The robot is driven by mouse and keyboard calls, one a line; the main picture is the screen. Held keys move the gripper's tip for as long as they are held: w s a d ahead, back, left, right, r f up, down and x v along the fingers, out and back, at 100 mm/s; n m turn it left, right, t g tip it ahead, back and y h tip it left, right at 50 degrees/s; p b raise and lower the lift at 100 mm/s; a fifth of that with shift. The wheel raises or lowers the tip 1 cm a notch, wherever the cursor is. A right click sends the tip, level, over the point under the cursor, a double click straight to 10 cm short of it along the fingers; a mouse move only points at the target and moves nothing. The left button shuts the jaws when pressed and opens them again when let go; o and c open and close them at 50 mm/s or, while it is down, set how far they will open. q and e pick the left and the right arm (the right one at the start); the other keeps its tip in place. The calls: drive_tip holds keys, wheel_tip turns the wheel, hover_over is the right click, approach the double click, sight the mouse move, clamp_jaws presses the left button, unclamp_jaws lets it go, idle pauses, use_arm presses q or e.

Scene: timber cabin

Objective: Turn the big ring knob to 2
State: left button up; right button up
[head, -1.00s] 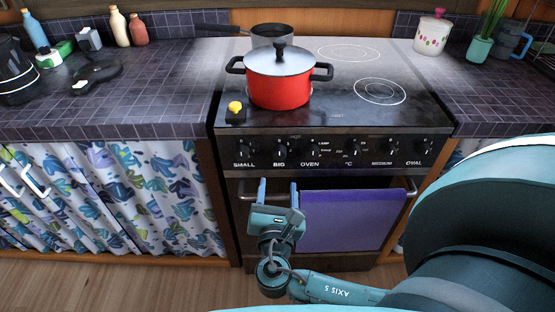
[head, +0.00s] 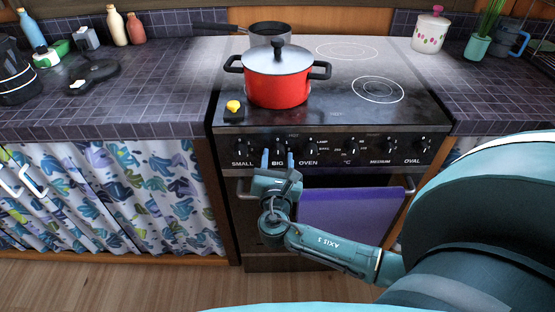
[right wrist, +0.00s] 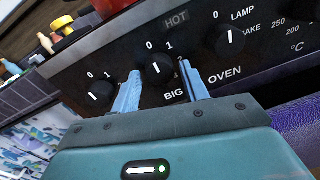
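The big ring knob (right wrist: 160,72) is a round black knob on the stove's control panel, above the label BIG. Its white mark appears to point up toward 0 in the right wrist view; the numeral 2 is not clearly readable beside the finger. In the head view the knob (head: 278,146) is second from the left. My right gripper (right wrist: 160,68) is open, its two blue fingers standing either side of the knob with gaps. It also shows in the head view (head: 277,157), just below and in front of the knob. My left gripper is not in view.
The small ring knob (head: 241,149) and oven knob (head: 313,147) flank the big one. A purple towel (head: 345,220) hangs from the oven handle below. A red pot (head: 277,88) and a black block with a yellow top (head: 233,107) stand on the stove top.

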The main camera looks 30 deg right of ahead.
drive_tip(key=c, duration=0.8)
drive_tip(key=shift+o, duration=0.2)
